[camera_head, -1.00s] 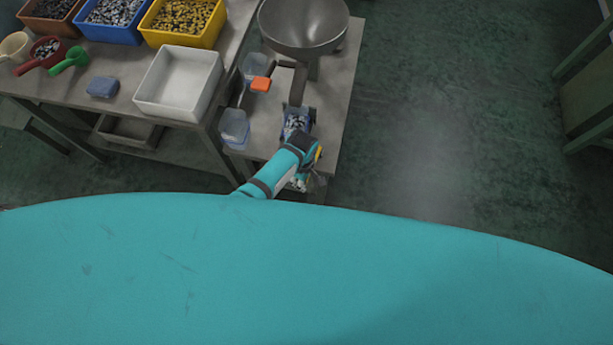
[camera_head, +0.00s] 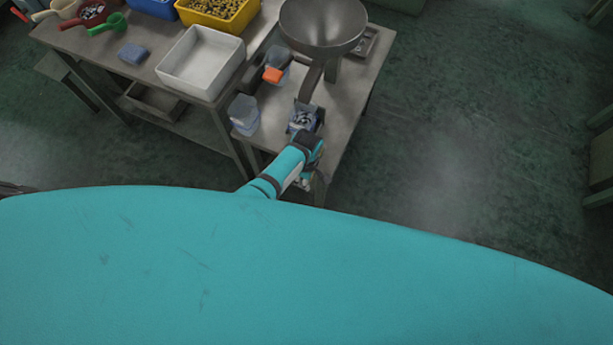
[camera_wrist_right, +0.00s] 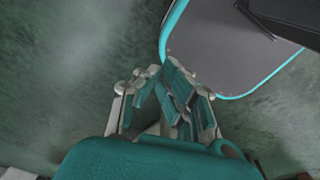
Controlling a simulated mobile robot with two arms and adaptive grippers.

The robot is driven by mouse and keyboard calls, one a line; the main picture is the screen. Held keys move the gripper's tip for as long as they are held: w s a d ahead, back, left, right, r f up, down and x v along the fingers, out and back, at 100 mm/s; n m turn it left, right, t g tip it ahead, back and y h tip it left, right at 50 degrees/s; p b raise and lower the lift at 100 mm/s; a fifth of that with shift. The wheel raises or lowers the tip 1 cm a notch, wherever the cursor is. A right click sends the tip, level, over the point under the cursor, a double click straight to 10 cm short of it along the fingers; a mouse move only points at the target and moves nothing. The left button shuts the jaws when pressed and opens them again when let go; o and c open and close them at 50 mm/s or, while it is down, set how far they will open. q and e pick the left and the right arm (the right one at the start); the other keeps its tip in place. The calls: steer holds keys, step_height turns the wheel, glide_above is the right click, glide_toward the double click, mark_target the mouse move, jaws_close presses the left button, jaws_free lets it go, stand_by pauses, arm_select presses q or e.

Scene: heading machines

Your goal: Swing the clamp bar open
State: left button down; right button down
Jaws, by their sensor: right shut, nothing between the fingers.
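An orange grip (camera_head: 273,75) shows beside a dark bar-like part (camera_head: 255,73) on the small machine table; I cannot tell whether this is the clamp bar. A steel bowl (camera_head: 323,25) with a chute (camera_head: 311,82) stands behind a small blue bin (camera_head: 303,117) of metal parts. In the right wrist view my right gripper (camera_wrist_right: 180,95) is shut and empty over the green floor, away from the table.
Clear containers (camera_head: 244,112) stand at the table's left side. The bench on the left holds a white tray (camera_head: 201,62), a yellow bin (camera_head: 217,15), scoops and a blue block (camera_head: 133,53). Open floor (camera_head: 460,140) lies to the right. My teal body covers the lower head view.

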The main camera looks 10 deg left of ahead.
arm_select(q)
steer(key=c, duration=1.2)
jaws_free()
steer(key=shift+s+d, duration=0.1)
steer(key=shift+d, duration=0.05)
steer(key=shift+o, duration=0.8)
steer(key=shift+r, duration=0.55)
step_height(320, 180, up, 6)
steer(key=shift+r, duration=0.2)
arm_select(e)
steer(key=shift+d, duration=0.45)
